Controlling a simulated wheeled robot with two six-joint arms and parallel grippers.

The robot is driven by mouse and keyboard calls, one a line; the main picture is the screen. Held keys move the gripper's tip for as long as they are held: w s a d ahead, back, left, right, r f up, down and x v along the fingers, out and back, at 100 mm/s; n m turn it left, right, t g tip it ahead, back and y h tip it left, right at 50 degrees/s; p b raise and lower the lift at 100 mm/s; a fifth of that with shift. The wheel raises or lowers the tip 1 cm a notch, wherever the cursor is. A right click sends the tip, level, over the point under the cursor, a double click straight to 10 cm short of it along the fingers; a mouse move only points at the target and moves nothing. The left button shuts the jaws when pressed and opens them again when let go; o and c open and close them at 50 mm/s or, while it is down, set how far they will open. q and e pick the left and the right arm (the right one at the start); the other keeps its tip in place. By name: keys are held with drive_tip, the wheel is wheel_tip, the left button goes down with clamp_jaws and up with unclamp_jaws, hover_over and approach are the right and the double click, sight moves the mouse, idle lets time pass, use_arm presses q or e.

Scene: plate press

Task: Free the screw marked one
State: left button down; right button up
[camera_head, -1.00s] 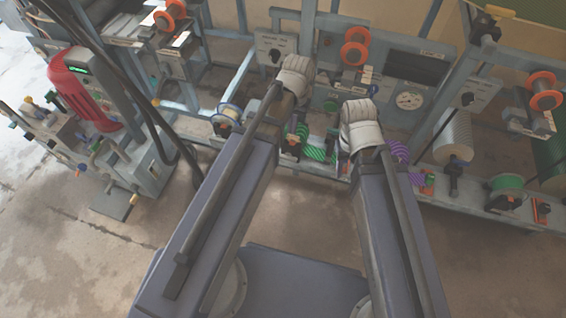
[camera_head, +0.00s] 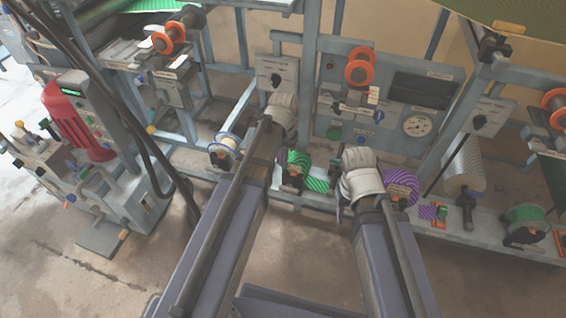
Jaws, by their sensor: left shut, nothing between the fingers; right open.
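I cannot make out any screw marked one; the labels are too small to read. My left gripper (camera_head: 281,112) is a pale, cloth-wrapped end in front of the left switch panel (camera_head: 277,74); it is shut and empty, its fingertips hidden. My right gripper (camera_head: 357,178) is open, between the green-striped roll (camera_head: 316,183) and the purple-striped roll (camera_head: 402,186); its fingers are mostly hidden by the wrapped wrist. The middle panel (camera_head: 400,62) stands behind, with a round gauge (camera_head: 417,126), a green button (camera_head: 334,132) and a blue knob (camera_head: 379,116).
Orange-flanged spools (camera_head: 359,69) sit on the frame.

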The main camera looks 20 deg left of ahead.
sight(283, 187)
use_arm(q)
wheel_tip(283, 187, down, 12)
drive_tip(key=b, duration=1.1)
drive_tip(key=shift+f, duration=0.15)
